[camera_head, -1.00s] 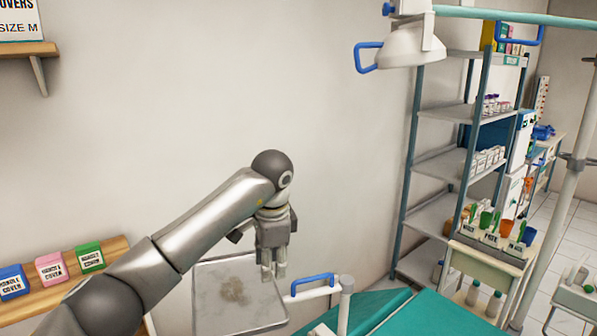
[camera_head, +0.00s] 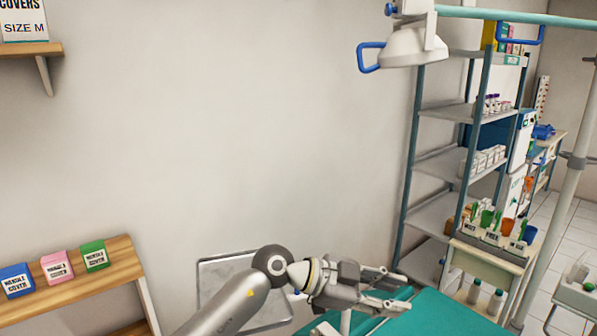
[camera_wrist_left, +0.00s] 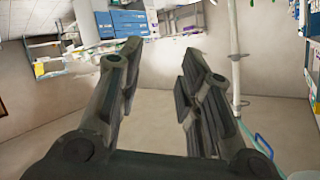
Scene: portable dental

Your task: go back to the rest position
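My left gripper (camera_head: 396,291) reaches in from the bottom of the head view and points right, above the near end of the green dental chair (camera_head: 440,316). Its two fingers stand apart with nothing between them. In the left wrist view the fingers (camera_wrist_left: 160,75) are also spread, with only wall and floor showing between them. My right gripper is not in view.
A metal tray (camera_head: 213,283) is partly hidden behind my left arm. A wooden shelf (camera_head: 122,262) with blue, pink and green boxes stands at left. A lamp (camera_head: 412,45) hangs above. A teal-framed shelf rack (camera_head: 440,163) and a cart (camera_head: 480,262) stand at right.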

